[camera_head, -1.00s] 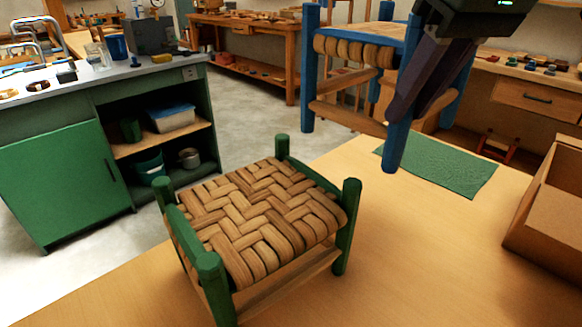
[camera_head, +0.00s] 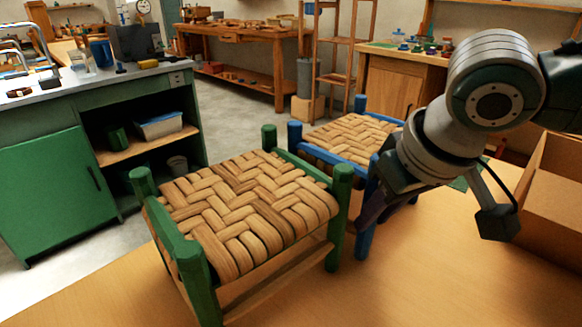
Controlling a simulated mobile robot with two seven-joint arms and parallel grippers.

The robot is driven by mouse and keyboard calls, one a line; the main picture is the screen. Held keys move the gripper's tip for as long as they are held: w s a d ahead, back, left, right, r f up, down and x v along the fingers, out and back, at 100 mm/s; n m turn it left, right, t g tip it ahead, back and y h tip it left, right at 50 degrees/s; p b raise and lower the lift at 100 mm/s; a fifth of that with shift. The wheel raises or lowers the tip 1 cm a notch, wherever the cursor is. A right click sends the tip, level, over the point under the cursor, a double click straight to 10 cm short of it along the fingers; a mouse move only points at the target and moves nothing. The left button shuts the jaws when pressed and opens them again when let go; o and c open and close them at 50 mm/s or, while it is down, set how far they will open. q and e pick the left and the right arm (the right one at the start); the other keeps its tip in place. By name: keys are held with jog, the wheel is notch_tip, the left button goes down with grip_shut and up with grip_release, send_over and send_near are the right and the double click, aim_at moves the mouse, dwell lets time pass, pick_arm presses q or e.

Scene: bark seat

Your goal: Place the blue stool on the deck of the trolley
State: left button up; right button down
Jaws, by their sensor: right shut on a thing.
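The blue stool (camera_head: 352,137), with a woven bark seat and blue posts, is behind and to the right of the green stool. My right gripper (camera_head: 374,204) is shut on it at its near right side, by a blue post. The stool looks upright. Its far legs are hidden behind the green stool, and I cannot tell whether its feet touch the table. My left gripper is not in view. I cannot make out a trolley in this view.
A green stool (camera_head: 245,202) with a woven seat stands on the wooden table (camera_head: 420,285), close in front of the blue stool. An open cardboard box (camera_head: 550,195) is at the right. A green mat (camera_head: 459,184) is mostly hidden behind my arm. The front right tabletop is clear.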

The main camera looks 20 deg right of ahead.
jog(key=shift+w, duration=0.1)
jog(key=c, duration=1)
grip_release()
